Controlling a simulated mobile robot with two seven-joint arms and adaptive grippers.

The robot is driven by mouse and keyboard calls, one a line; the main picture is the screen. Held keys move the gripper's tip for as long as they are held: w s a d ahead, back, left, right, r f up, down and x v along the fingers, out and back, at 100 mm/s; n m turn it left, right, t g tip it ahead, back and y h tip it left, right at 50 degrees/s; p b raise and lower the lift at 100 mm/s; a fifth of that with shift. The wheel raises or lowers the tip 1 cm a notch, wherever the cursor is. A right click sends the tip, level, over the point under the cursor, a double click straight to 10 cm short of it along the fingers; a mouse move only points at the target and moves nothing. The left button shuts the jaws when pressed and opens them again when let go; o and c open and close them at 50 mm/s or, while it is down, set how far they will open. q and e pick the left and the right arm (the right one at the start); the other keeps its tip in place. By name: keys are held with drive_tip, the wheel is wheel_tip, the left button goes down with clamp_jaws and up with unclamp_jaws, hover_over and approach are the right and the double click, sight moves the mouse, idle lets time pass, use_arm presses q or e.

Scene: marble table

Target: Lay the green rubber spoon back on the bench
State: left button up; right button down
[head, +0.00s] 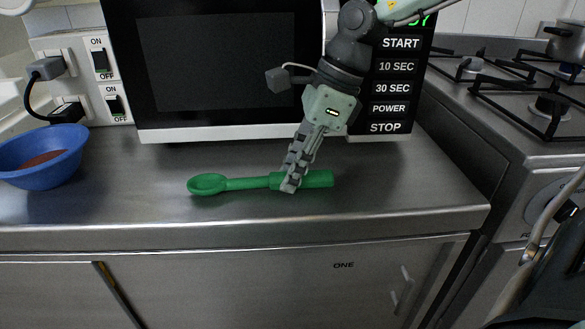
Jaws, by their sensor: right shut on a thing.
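The green rubber spoon (240,183) is low at the steel bench (400,190), in front of the microwave. Its bowl points left and its thicker handle points right. I cannot tell whether it touches the bench or is held just above it. My right gripper (290,184) comes down from the upper right and is shut on the spoon's handle. The fingers hide a small part of the handle.
The microwave (225,62) stands directly behind the spoon. A blue bowl (60,160) with reddish-brown contents is at the far left. A gas stove (510,100) is at the right. The bench is bare between the bowl and the spoon, and its front edge is close.

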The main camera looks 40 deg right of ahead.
drive_tip(key=c, duration=1.3)
unclamp_jaws()
